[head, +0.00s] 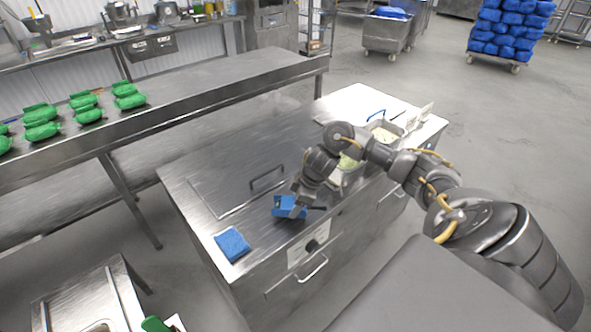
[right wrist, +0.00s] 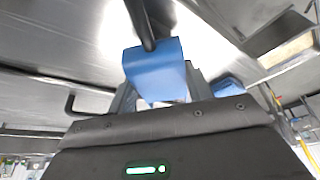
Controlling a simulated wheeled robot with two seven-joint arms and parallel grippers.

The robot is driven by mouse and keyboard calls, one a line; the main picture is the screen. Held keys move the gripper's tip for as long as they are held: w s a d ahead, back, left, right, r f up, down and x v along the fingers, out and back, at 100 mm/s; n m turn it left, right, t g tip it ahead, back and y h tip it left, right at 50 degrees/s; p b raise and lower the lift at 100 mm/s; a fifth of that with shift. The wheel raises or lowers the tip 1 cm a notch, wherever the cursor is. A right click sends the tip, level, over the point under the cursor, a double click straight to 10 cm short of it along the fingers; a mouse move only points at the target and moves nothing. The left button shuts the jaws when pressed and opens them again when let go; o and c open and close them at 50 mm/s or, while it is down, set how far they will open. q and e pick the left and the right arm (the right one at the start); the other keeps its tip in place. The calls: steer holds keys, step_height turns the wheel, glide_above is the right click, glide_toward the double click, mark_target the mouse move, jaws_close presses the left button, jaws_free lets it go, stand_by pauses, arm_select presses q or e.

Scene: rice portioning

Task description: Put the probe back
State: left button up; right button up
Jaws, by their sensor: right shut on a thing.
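My right gripper (head: 297,203) is low over the steel counter, near its front edge. It is shut on what looks like the probe, a blue block (head: 285,208) with a thin dark rod (head: 318,208) pointing right. In the right wrist view the blue block (right wrist: 156,72) sits between the fingers, and the dark rod (right wrist: 141,22) runs up from it. I cannot tell whether the block touches the counter. My left gripper is out of view.
A folded blue cloth (head: 232,245) lies on the counter's front left corner. A lid with a handle (head: 267,178) lies behind my gripper. Food pans (head: 385,131) are at the right, partly behind my arm. Several green packs (head: 88,113) sit on the left table.

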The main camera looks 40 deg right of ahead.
step_height(320, 180, down, 2)
steer(key=shift+f+p, duration=0.2)
steer(key=shift+p, duration=0.3)
steer(key=shift+f, duration=0.4)
steer(key=shift+f, duration=0.1)
steer(key=o, duration=1)
steer(key=shift+c, duration=0.2)
steer(key=v, duration=1.2)
